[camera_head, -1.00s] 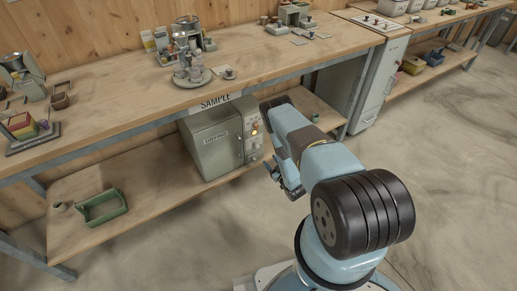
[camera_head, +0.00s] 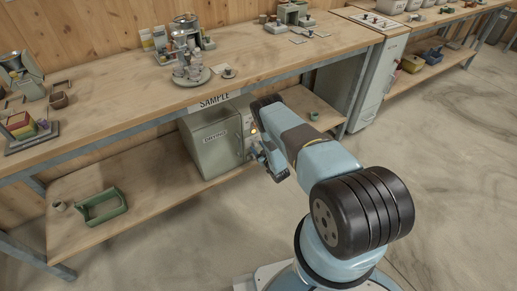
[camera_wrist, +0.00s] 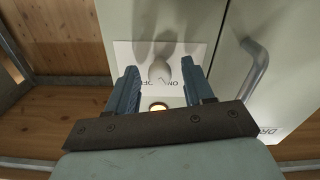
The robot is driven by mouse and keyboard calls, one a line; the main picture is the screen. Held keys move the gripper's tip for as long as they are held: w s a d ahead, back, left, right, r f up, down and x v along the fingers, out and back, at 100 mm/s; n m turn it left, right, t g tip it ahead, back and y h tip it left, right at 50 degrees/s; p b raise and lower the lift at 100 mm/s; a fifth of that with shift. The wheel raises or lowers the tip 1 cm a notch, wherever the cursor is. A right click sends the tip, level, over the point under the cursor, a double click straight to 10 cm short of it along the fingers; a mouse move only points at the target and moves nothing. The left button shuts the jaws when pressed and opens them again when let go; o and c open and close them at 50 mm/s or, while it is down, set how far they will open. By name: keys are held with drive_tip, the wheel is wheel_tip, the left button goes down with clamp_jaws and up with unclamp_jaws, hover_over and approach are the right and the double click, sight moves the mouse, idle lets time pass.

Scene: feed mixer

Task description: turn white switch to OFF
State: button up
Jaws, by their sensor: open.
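The white switch (camera_wrist: 160,70) is a small rounded knob on a white plate (camera_wrist: 204,52) in the wrist view. The plate has upside-down lettering; ON is readable and the other word is partly covered. My gripper (camera_wrist: 159,67) is open, with one finger on either side of the knob. I cannot tell whether either finger touches it. A lit amber lamp (camera_wrist: 158,106) shows between the fingers. The switch's panel is on the grey-green drying cabinet (camera_head: 211,142) in the head view, where my gripper (camera_head: 264,160) hides most of that panel.
The cabinet's bar handle (camera_wrist: 254,68) stands out close to the right finger in the wrist view. The workbench (camera_head: 130,101) overhangs the cabinet. A green tray (camera_head: 103,207) lies on the lower shelf (camera_head: 140,215) to the left. The floor (camera_head: 440,150) at right is clear.

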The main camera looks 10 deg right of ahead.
clamp_jaws()
idle(0.4)
drive_tip(key=m, duration=0.5)
drive_tip(key=shift+d+m, duration=0.1)
drive_tip(key=shift+m, duration=0.3)
drive_tip(key=m, duration=0.6)
drive_tip(key=shift+d, duration=0.1)
idle(0.3)
unclamp_jaws()
idle(0.3)
